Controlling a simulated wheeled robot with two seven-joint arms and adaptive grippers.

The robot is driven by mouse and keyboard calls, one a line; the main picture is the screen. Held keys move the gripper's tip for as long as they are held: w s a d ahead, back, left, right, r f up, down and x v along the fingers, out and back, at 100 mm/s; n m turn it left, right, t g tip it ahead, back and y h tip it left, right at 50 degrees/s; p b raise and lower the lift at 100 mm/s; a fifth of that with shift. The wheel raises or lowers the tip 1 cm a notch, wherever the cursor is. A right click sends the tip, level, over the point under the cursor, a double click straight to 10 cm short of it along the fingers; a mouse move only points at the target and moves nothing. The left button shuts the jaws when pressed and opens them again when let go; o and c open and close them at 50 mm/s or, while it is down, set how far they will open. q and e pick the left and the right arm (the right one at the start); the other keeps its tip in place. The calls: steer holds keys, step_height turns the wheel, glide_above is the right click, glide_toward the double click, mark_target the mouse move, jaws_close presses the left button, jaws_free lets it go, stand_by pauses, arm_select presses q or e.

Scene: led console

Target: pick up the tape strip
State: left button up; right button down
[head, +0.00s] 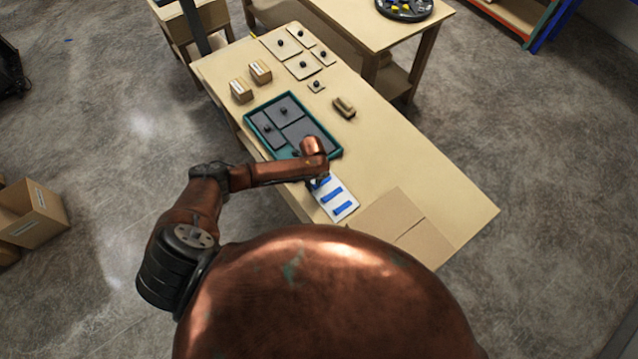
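A white card (325,201) lies on the table with blue tape strips on it. One blue strip (331,195) is in the middle of the card and another blue strip (344,208) is near its lower end. Some blue also shows at the card's upper end, close to my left gripper (319,182). My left arm reaches in from the left, and its wrist hides most of the gripper. The fingers look small and dark just over the card's upper end. I cannot tell whether they are open or touch a strip. My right gripper is out of view.
A teal tray (249,119) with grey panels lies beyond the card. A flat cardboard piece (405,226) lies to its right. Small boxes (241,91), knobbed plates (281,43) and a brown block (344,107) sit farther back. The table's right part is clear.

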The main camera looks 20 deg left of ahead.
arm_select(q)
jaws_close()
steer(key=shift+r, duration=0.1)
steer(key=shift+w+r, duration=0.1)
steer(key=shift+r, duration=0.5)
steer(key=s+d+r+p, duration=0.1)
steer(key=s+d+r, duration=0.2)
steer(key=s+r, duration=0.3)
steer(key=s+d+r+p, duration=0.1)
steer(key=s+d+r, duration=0.3)
steer(key=r, duration=0.5)
steer(key=shift+s+r+p, duration=0.3)
steer(key=shift+s+p, duration=0.1)
steer(key=shift+s, duration=0.65)
steer(key=shift+d, duration=0.1)
